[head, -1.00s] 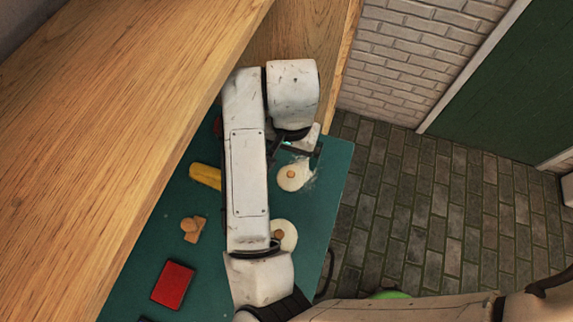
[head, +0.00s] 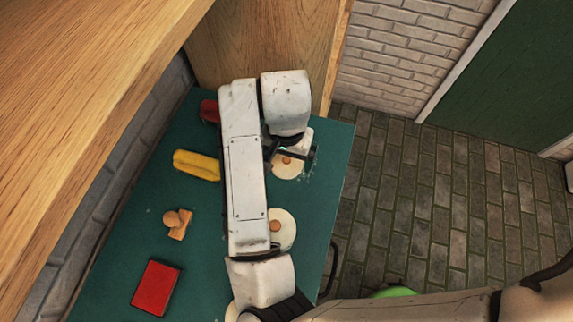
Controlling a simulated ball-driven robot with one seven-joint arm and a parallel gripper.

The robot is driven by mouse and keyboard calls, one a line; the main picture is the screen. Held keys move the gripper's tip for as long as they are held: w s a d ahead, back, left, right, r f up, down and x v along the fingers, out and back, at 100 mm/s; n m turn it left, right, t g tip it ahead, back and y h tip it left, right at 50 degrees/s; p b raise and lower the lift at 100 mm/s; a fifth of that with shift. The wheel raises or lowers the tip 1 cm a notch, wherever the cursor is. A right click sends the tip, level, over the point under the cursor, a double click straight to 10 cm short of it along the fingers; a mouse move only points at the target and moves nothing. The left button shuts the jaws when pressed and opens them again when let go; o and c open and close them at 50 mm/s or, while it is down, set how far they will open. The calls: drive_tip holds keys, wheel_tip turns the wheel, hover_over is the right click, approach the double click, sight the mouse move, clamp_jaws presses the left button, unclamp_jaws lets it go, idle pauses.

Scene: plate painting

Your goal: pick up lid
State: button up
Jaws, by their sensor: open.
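A round cream lid with a small orange-brown knob (head: 287,171) lies on the green tabletop near its far right end. My gripper (head: 291,153) is open above this lid, its dark fingers to either side of the knob area and hiding part of the lid. I cannot tell the height between the fingers and the knob. A second similar lid (head: 287,236) lies nearer, partly hidden behind my arm. My gripper holds nothing that I can see.
On the green table (head: 213,215) lie a yellow object (head: 196,165), a small tan wooden piece (head: 180,224), a red block (head: 156,287) and a red item (head: 209,111) at the back. A wooden shelf (head: 90,70) overhangs the left. A wooden panel (head: 240,45) closes the far end.

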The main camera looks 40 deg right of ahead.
drive_tip(key=shift+f, duration=0.25)
drive_tip(key=shift+c, duration=0.4)
drive_tip(key=c, duration=1.1)
